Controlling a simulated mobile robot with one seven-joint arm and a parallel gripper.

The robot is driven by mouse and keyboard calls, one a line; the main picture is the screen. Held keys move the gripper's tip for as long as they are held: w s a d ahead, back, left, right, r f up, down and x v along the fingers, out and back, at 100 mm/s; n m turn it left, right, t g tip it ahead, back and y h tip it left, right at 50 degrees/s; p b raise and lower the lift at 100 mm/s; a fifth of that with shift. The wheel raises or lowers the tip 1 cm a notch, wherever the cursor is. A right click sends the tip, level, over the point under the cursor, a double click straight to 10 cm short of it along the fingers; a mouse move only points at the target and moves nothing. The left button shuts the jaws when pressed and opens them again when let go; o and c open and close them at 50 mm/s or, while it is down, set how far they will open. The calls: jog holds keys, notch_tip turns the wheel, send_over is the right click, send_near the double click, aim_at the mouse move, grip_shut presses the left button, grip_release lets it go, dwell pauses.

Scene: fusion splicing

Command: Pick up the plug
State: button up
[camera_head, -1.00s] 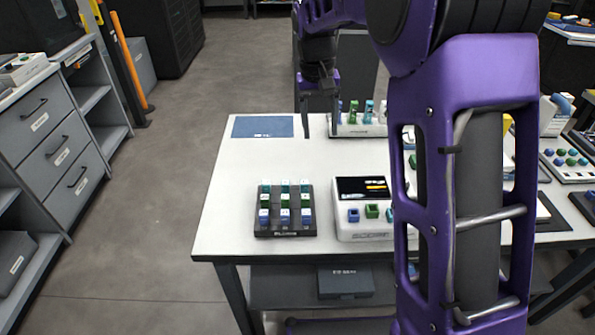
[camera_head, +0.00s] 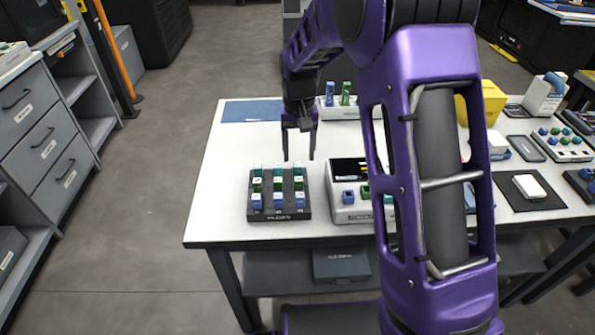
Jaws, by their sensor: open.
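My gripper (camera_head: 299,157) is open and empty, pointing down above the white table, just behind the black plug rack. The black rack (camera_head: 308,214) stands near the table's front left edge and holds several small plugs in rows. Its front plugs are blue (camera_head: 256,202), those behind are green (camera_head: 257,185), and the back ones are light teal (camera_head: 278,170). I cannot tell which plug is meant. More plugs, one blue (camera_head: 329,94) and one green (camera_head: 345,93), stand upright in a white rack at the back of the table.
A white splicer (camera_head: 345,213) with a dark screen stands right of the black rack, partly hidden by my arm. A blue mat (camera_head: 250,111) lies at the back left. A yellow case (camera_head: 492,103) stands at right. The table's left side is clear.

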aim_at(297, 164)
jog(key=f+b, duration=0.1)
jog(key=f, duration=0.4)
jog(key=shift+a, duration=0.2)
jog(key=shift+r, duration=0.1)
grip_shut()
